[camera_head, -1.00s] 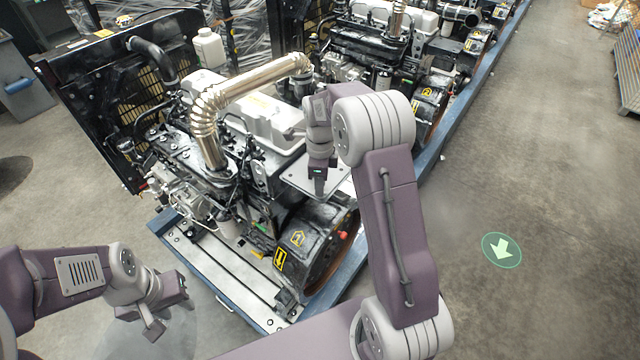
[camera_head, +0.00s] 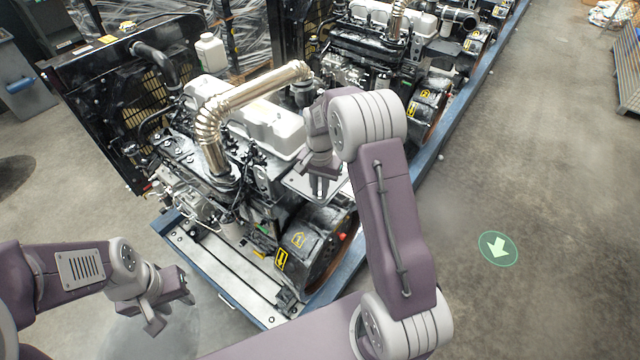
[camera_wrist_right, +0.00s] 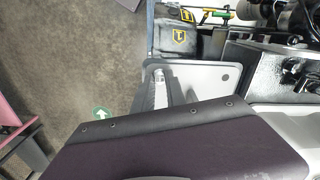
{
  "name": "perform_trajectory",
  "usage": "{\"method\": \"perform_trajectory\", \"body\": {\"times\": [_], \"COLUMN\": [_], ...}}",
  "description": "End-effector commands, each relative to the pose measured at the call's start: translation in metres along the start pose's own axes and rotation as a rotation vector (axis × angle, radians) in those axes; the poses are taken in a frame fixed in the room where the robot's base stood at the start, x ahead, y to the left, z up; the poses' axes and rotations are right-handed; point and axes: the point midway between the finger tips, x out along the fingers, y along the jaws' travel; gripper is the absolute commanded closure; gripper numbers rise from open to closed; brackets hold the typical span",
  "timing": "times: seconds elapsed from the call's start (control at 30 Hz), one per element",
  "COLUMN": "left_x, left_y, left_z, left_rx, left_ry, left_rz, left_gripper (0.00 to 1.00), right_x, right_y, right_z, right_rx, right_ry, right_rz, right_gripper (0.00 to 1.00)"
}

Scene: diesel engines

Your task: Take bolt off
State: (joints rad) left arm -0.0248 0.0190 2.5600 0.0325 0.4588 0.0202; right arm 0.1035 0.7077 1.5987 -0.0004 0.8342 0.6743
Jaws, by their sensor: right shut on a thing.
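My right gripper (camera_head: 319,186) is over the grey metal plate (camera_head: 298,188) on the near engine (camera_head: 262,172). In the right wrist view, its fingers (camera_wrist_right: 160,88) reach down beside the plate's edge (camera_wrist_right: 203,82). They are shut on a small shiny piece, apparently the bolt (camera_wrist_right: 158,75), mostly hidden between them. I cannot tell whether the bolt is still in the plate. A small dark hole (camera_wrist_right: 225,77) shows in the plate. My left gripper (camera_head: 172,308) is open and empty, low at the left.
A shiny curved exhaust pipe (camera_head: 255,86) rises behind my right gripper. A white bottle (camera_head: 211,52) stands by the radiator. The engines sit on a blue-edged frame (camera_head: 345,268). The floor at the right is clear around a green arrow sign (camera_head: 498,248).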

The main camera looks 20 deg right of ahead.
Motion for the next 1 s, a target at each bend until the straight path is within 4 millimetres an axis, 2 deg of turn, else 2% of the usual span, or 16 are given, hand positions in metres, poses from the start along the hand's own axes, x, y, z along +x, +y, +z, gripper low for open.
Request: {"method": "perform_trajectory", "body": {"times": [0.37, 1.0], "left_x": [-0.003, -0.042], "left_y": [0.000, 0.001], "left_z": [0.000, -0.004], "left_rx": [0.000, 0.000], "left_ry": [0.000, 0.000], "left_rz": [0.000, 0.000], "left_gripper": [0.64, 0.64], "right_x": [-0.002, -0.050], "right_y": [0.000, 0.000], "right_z": [0.001, 0.000], "right_rx": [-0.016, -0.015], "right_ry": [-0.002, -0.001], "right_rz": [0.001, 0.001], "right_gripper": [1.00, 1.00]}}
